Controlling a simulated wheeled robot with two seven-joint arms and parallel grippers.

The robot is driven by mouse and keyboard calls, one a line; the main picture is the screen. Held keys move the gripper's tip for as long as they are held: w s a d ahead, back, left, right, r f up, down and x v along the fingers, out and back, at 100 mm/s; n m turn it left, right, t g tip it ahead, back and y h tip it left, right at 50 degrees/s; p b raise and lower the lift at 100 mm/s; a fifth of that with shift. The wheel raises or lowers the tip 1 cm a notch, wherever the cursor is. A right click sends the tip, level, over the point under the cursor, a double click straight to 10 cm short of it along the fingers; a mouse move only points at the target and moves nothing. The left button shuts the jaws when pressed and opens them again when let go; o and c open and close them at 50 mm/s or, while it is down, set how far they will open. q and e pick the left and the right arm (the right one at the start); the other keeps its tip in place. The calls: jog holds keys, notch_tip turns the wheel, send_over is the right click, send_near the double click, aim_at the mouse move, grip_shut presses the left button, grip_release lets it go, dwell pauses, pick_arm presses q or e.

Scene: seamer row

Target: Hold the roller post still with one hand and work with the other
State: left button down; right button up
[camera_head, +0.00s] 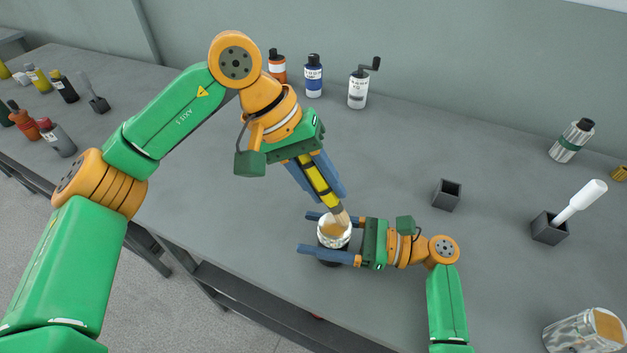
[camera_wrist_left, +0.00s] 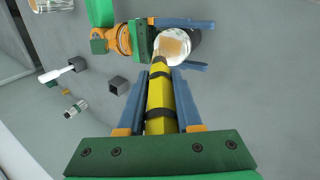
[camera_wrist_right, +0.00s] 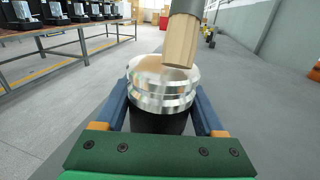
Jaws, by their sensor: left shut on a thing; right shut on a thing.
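The roller post (camera_head: 334,233) stands upright near the table's front edge, a shiny metal cylinder with a tan top on a black lower part. My right gripper (camera_head: 318,232) is shut around it from the right, one finger on each side; it fills the jaws in the right wrist view (camera_wrist_right: 160,92). My left gripper (camera_head: 322,184) is above and shut on a yellow tool (camera_wrist_left: 161,100) with black bands and a pale wooden tip (camera_wrist_right: 182,40). The tip points down at the post's top, by its rim; whether it touches is unclear.
Three bottles stand at the back, one white with a crank (camera_head: 358,88). A small grey box (camera_head: 447,195) and a grey holder with a white-handled tool (camera_head: 550,229) are at right. A metal can (camera_head: 585,333) is at lower right. The table between is clear.

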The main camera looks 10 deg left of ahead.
pick_arm(q)
jog(key=shift+s+d, duration=0.1)
jog(key=shift+d, duration=0.3)
jog(key=shift+s+a, duration=0.3)
jog(key=shift+a, duration=0.5)
dwell(1.9)
jog(key=shift+r, duration=0.15)
notch_tip(320, 180, up, 7)
jog(key=shift+f, duration=0.1)
